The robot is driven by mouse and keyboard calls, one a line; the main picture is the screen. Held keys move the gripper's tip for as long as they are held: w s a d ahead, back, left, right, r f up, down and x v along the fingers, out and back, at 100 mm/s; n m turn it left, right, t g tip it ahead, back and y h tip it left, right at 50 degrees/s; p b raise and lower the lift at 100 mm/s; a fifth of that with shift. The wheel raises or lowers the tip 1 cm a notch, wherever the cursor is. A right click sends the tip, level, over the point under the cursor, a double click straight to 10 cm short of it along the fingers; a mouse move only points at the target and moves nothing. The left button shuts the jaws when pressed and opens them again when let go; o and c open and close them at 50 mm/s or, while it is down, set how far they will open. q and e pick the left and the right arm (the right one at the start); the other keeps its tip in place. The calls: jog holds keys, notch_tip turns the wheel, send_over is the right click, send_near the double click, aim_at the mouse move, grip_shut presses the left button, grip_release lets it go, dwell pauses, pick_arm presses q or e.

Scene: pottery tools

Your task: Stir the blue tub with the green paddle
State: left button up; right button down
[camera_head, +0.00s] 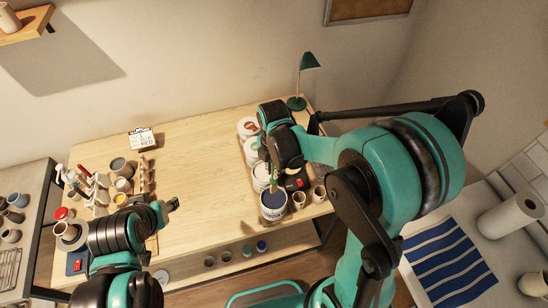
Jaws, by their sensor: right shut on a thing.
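The blue tub (273,206) is a white pot with dark blue contents, near the front right of the wooden table. My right gripper (268,170) is just above and behind it, largely hidden by its own wrist. It is shut on a thin upright handle, taken to be the green paddle (270,181), which points down toward the tub. Whether its lower end is in the blue contents is too small to tell. My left gripper (170,206) is over the left part of the table, apart from the tub. Its finger opening is not clear.
Several other tubs (247,127) stand in a row behind the blue tub. Small cups (319,194) stand to its right. A green lamp (309,62) is at the back right. Pots and tools (120,167) crowd the left end. The table's middle (195,165) is clear.

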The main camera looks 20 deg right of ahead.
aim_at(274, 192)
jog(key=shift+w+d+f, duration=0.1)
jog(key=shift+w+f, duration=0.05)
jog(key=shift+f, duration=0.3)
jog(key=shift+f+b, duration=0.75)
notch_tip(274, 192, down, 2)
jog(key=shift+b, duration=0.65)
notch_tip(274, 192, down, 10)
jog(key=b, duration=0.9)
